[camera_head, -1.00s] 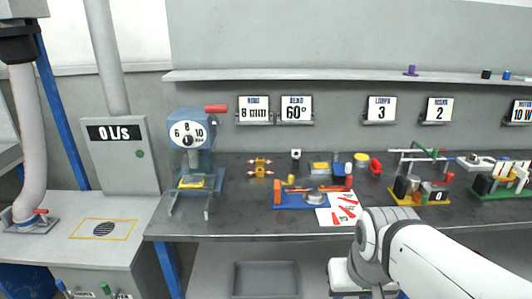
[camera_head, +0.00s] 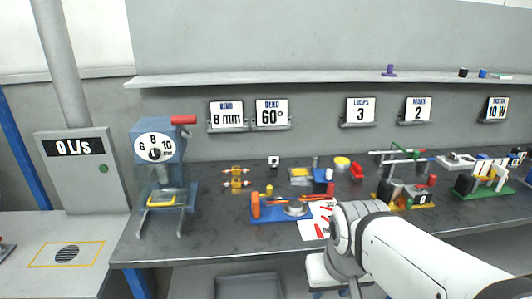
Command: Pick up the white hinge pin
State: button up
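A small white upright piece (camera_head: 330,174), possibly the white hinge pin, stands on the dark workbench (camera_head: 215,235) behind a red piece (camera_head: 330,188). It is too small to tell for sure. A small white block with a dark spot (camera_head: 273,161) stands further left at the back. My white arm crosses the lower right of the picture, in front of the bench. My gripper's fingertips do not show, so I see neither their opening nor anything in them.
A blue press (camera_head: 158,155) stands at the bench's left end. A blue tray with orange parts (camera_head: 270,210) and a white sheet with red marks (camera_head: 316,219) lie mid-bench. Coloured fixtures (camera_head: 403,193) crowd the right. A shelf (camera_head: 300,80) runs above. Bare bench shows front left.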

aim_at(274, 161)
jog(key=i, duration=1.4)
jog(key=u, duration=0.05)
